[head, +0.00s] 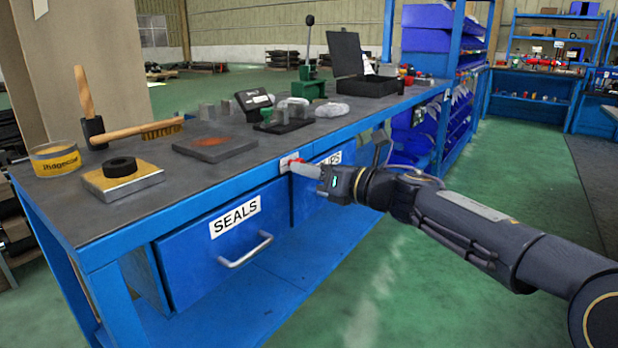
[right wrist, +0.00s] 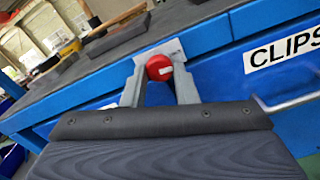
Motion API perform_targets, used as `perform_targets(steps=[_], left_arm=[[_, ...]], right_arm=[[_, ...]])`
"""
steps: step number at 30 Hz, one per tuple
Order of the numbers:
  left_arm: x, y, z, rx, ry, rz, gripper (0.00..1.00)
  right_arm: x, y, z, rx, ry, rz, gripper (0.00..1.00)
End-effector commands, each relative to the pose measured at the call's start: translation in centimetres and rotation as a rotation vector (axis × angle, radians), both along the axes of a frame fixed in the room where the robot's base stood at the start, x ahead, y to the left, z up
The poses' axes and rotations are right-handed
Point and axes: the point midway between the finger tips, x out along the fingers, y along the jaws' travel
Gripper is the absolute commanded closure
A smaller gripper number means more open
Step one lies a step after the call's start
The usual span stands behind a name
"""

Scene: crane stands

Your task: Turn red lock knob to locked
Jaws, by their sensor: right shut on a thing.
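The red lock knob (right wrist: 159,67) sits on a pale plate (right wrist: 172,48) on the blue bench front, and it also shows in the head view (head: 291,164). My right gripper (right wrist: 160,82) reaches in from the right and is shut on the knob, one grey finger on each side. In the head view the fingers (head: 306,170) hide part of the knob. A small white mark shows on the knob's face; I cannot tell whether it reads locked. My left gripper is not in view.
The blue SEALS drawer (head: 225,250) with a metal handle (head: 246,250) is left of the knob; the CLIPS drawer (right wrist: 287,70) is to the right. The benchtop (head: 235,175) holds a brush (head: 160,129), a tin (head: 57,159) and several blocks. Green floor lies open in front.

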Motion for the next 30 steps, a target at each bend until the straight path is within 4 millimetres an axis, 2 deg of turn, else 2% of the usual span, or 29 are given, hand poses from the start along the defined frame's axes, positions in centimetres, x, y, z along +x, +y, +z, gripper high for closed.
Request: perform_targets(steps=[9,27,28,30], left_arm=[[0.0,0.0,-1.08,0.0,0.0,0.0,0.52],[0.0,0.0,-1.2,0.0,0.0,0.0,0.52],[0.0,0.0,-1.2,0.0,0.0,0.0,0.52],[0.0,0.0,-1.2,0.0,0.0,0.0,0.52]], right_arm=[[0.03,-0.01,-0.21,-0.084,-0.112,0.001,0.96],[0.04,-0.03,-0.05,-0.104,-0.141,0.0,0.96],[0.05,-0.03,-0.04,-0.104,-0.141,0.0,0.69],[0.04,-0.03,-0.03,-0.104,-0.141,0.0,0.6]])
